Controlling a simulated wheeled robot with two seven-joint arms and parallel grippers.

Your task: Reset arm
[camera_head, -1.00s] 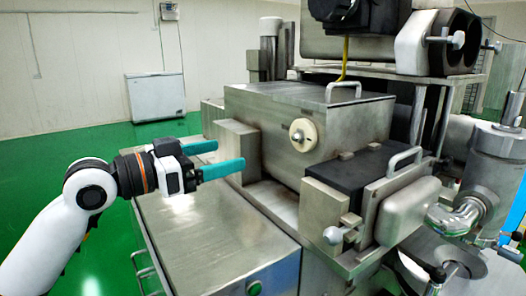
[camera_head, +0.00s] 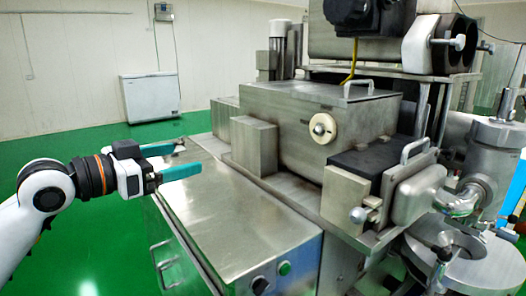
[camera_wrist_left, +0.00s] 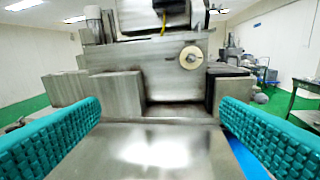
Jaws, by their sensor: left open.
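My left gripper (camera_head: 183,160) shows at the left of the head view, with teal fingers spread apart and nothing between them. It hangs beside and over the left edge of the encrusting machine's flat steel top (camera_head: 235,215). In the left wrist view its two teal fingers (camera_wrist_left: 160,135) stand wide apart at the sides, with the bare steel top between them. The machine's steel housing (camera_head: 300,125) with a round cream knob (camera_head: 322,128) stands to the right of the gripper and ahead of it in the wrist view. My right gripper does not show.
A steel block with a black top (camera_head: 365,165) and a pipe fitting (camera_head: 460,198) stand at the right. A white chest freezer (camera_head: 150,96) is by the back wall. Green floor (camera_head: 95,240) is clear at the left. Buttons (camera_head: 284,268) sit on the machine's front.

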